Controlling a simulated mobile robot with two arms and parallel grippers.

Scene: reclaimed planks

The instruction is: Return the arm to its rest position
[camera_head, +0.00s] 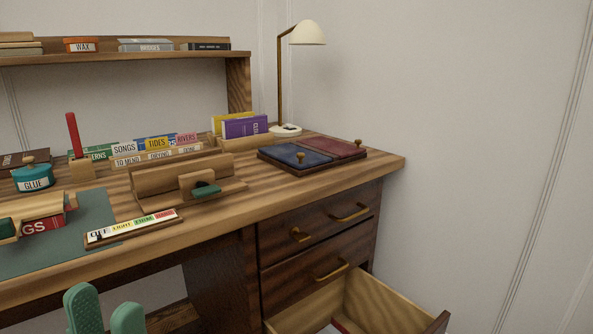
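My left gripper (105,304) shows at the bottom left of the head view as two rounded teal fingertips. They stand apart with a gap between them, and nothing shows in the gap. The fingertips are in front of the desk's front edge, lower in the picture than the desk top (230,218). The rest of my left arm is out of the picture. My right gripper is not in view.
An open drawer (378,300) juts out at the lower right, below two shut drawers. A strip with coloured labels (134,227) lies near the desk's front edge. A lamp (305,34) stands at the back. Free floor is not visible.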

